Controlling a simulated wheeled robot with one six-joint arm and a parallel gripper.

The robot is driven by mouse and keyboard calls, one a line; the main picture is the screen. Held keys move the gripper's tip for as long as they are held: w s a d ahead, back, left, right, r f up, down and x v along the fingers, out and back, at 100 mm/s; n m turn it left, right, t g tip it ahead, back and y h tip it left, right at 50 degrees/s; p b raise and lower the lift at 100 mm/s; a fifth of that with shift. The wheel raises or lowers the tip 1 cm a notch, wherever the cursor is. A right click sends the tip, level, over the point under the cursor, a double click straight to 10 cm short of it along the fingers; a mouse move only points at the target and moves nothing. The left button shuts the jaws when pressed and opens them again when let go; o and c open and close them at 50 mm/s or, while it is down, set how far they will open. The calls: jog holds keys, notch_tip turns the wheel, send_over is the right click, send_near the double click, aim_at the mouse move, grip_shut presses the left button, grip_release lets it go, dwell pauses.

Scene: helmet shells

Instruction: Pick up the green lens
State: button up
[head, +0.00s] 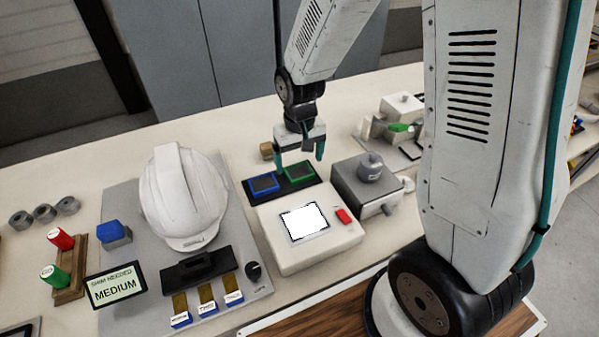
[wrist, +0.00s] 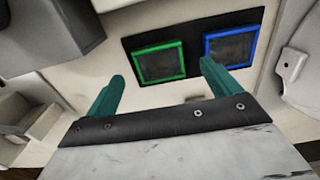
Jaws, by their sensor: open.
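The green lens (head: 300,171) is a dark square pane in a green frame. It lies on a black holder (head: 285,187) with the blue lens (head: 263,184) beside it. In the wrist view the green lens (wrist: 159,62) shows between and just beyond my fingertips, and the blue lens (wrist: 236,46) is to its right. My gripper (head: 299,158) is open with teal fingers pointing down, close above the green lens. The fingers also show in the wrist view (wrist: 162,73), apart with nothing between them. How high they are above the lens is hard to tell.
A white box with a bright screen and red button (head: 342,215) stands just in front of the holder. A grey box with a round knob (head: 365,186) is close on the right. A white helmet (head: 185,197) stands left. A small tan block (head: 266,150) lies behind the holder.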

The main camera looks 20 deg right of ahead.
aim_at(300, 172)
notch_tip(300, 172, down, 4)
jog(key=shift+r, duration=0.15)
jog(key=c, duration=1.1)
